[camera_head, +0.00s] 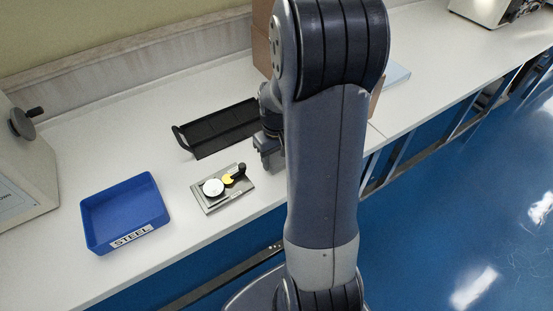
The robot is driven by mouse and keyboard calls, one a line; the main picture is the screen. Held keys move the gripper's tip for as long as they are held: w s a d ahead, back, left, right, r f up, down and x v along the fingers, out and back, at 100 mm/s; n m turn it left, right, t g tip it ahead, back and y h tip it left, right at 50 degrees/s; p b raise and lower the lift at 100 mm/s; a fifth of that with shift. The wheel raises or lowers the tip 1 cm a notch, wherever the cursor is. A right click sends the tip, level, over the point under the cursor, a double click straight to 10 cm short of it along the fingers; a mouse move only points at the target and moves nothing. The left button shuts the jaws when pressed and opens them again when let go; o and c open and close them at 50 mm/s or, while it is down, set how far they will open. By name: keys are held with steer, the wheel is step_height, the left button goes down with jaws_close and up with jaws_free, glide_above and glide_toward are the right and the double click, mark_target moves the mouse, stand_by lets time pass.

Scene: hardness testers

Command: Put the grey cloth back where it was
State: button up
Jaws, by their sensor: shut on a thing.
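My gripper (269,152) is low over the bench, just right of a small metal plate and by the right end of a black tray. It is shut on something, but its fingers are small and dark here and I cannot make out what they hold. I cannot make out the grey cloth anywhere in the view. My arm covers the bench to the right of the gripper.
The black tray (196,152) looks empty. The metal plate (211,207) carries a white disc, a yellow piece and a black knob. A blue STEEL bin (101,197) is left. Testers stand far left (22,165) and top right (487,9). Brown boxes (261,45) stand behind my arm.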

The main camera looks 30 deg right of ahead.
mark_target(277, 159)
steer(key=shift+f, duration=0.4)
steer(key=shift+f, duration=0.2)
steer(key=o, duration=1.1)
steer(key=shift+r, duration=0.15)
step_height(277, 159, up, 12)
steer(key=shift+r+p, duration=0.1)
steer(key=shift+p, duration=0.5)
